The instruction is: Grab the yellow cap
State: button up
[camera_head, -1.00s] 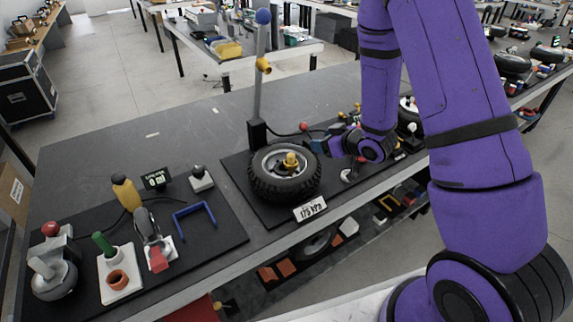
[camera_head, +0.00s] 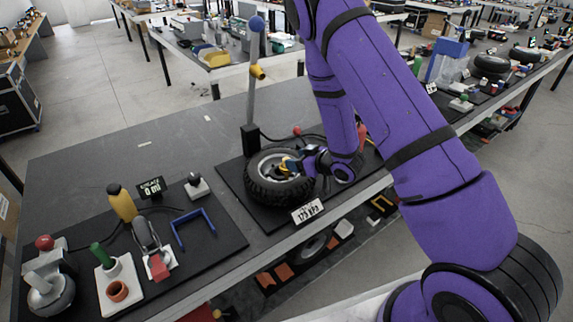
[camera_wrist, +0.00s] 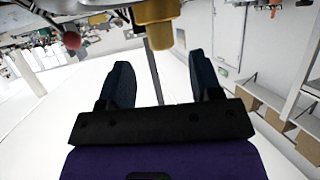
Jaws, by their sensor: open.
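The yellow cap (camera_head: 286,164) sits at the hub of the black tire (camera_head: 265,190), partly hidden by my gripper (camera_head: 302,166) in the head view. In the wrist view, the yellow cap (camera_wrist: 156,32) shows at the top, just beyond the fingertips and between their lines. My gripper (camera_wrist: 160,62) is open, with its two dark blue fingers apart and nothing between them. I cannot tell whether a finger touches the cap.
A grey post (camera_head: 252,90) with a blue ball and a yellow fitting stands behind the tire. A pressure display (camera_head: 307,211) is in front. A board with a blue bracket (camera_head: 193,228) and several tools lies to the left. Bare table lies behind it.

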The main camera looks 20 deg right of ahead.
jog(key=x, duration=0.4)
jog(key=shift+s+a, duration=0.1)
jog(key=shift+c, duration=0.2)
jog(key=c, duration=0.9)
jog(key=shift+c, duration=0.2)
